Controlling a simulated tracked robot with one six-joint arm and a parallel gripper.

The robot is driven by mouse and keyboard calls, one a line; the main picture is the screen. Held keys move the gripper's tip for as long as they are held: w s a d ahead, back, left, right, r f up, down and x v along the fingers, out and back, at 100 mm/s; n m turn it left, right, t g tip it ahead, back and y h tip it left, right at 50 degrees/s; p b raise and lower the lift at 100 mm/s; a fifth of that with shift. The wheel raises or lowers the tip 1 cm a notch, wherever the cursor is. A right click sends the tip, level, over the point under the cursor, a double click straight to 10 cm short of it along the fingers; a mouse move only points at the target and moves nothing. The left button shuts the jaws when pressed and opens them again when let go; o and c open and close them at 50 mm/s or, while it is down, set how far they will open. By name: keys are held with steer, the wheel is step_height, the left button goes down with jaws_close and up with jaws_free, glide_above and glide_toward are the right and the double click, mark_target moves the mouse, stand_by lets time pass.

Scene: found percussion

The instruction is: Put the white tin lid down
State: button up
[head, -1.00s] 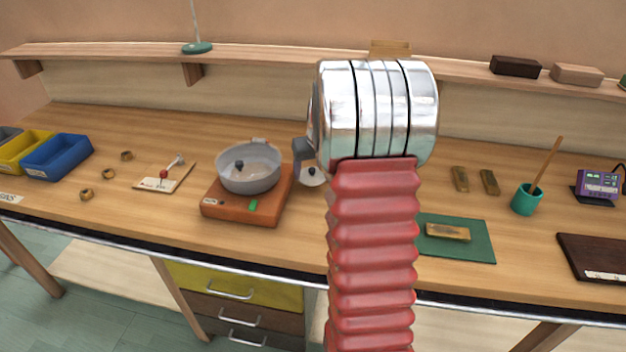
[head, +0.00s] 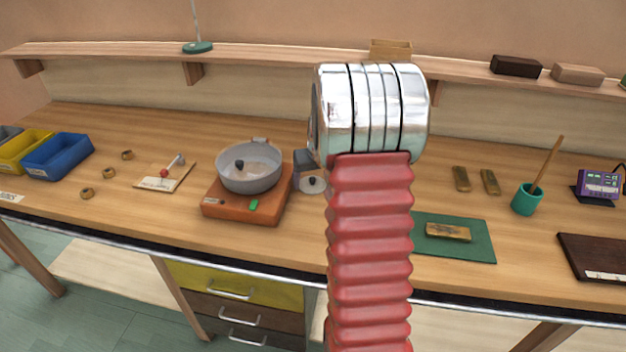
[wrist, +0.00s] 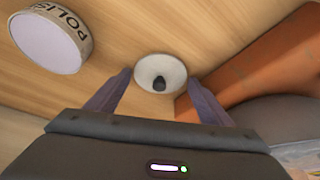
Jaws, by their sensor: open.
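The white tin lid (head: 309,187) is a small round disc with a dark knob. It appears to lie knob-up on the wooden bench just right of the orange base. In the wrist view the lid (wrist: 144,67) sits between the fingertips of my gripper (wrist: 160,76). The two fingers are spread, with a narrow gap on each side of the lid.
A grey pan (head: 262,182) stands on the orange base (head: 240,210), close on the lid's left. A tin marked POLIS… (wrist: 50,40) stands nearby in the wrist view. A green mat (head: 480,245) with a brass block (head: 447,232) lies to the right. Bare bench is in front of the lid.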

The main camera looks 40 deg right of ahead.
steer(key=v, duration=1.2)
steer(key=shift+r, duration=0.1)
stand_by(0.5)
steer(key=s+a+r+n, duration=0.1)
steer(key=s+a+r, duration=0.2)
steer(key=a, duration=0.7)
steer(key=s+a+r+n, duration=0.1)
steer(key=s+a+r, duration=0.25)
steer(key=a, duration=0.75)
steer(key=s+a+f+n+t+y, duration=0.1)
steer(key=s+a+n, duration=0.2)
steer(key=s+a, duration=1)
steer(key=shift+s+a+t+y, duration=0.3)
steer(key=shift+a+y, duration=0.1)
steer(key=shift+a, duration=0.1)
steer(key=shift+c, duration=0.4)
